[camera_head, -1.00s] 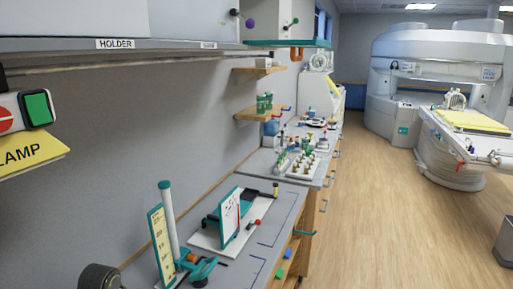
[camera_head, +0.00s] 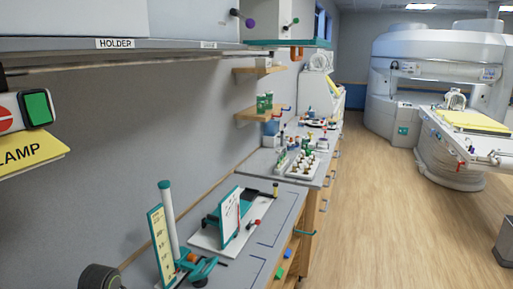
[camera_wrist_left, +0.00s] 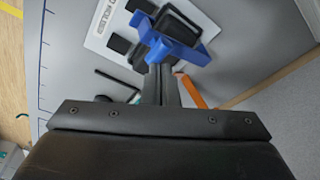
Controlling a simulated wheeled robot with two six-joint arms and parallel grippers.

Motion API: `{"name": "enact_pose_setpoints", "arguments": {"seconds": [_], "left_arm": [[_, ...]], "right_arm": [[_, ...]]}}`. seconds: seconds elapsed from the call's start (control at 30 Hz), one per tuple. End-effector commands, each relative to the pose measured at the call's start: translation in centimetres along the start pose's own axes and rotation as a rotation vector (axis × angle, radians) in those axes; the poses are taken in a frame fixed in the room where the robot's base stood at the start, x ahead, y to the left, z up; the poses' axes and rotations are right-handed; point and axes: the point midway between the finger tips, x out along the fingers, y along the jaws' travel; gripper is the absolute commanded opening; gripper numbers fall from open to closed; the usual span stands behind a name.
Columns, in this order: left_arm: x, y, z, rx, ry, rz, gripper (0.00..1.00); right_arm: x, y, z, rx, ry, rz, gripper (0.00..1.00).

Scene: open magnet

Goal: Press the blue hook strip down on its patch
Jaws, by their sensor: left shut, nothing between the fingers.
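My left gripper (camera_wrist_left: 160,78) shows in the left wrist view, its two dark fingers together with nothing between them. A blue piece (camera_wrist_left: 184,54), which looks like the blue hook strip, lies just beyond the fingertips. The fingertips overlap it in the picture; I cannot tell whether they touch it. It sits around or over a black block, near the edge of a white plate (camera_wrist_left: 97,42) with dark lettering. A black patch (camera_wrist_left: 119,43) shows on the plate beside the blue piece. The patch under the blue piece is hidden. My right gripper is in neither view.
In the left wrist view an orange bar (camera_wrist_left: 192,91) and a black rod (camera_wrist_left: 116,79) lie near the fingers. The head view shows a grey bench (camera_head: 237,268) with a white upright board (camera_head: 229,216) and a teal-capped post (camera_head: 168,215). Open floor (camera_head: 385,220) lies right.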

Motion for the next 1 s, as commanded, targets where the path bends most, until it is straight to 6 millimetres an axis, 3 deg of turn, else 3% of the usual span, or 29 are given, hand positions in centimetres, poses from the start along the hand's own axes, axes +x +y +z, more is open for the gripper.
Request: {"name": "enact_pose_setpoints", "arguments": {"seconds": [1.0], "left_arm": [[3.2,-0.1,0.7,-0.001,-0.002,-0.002,0.0]], "right_arm": [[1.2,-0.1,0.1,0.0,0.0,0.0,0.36]]}}
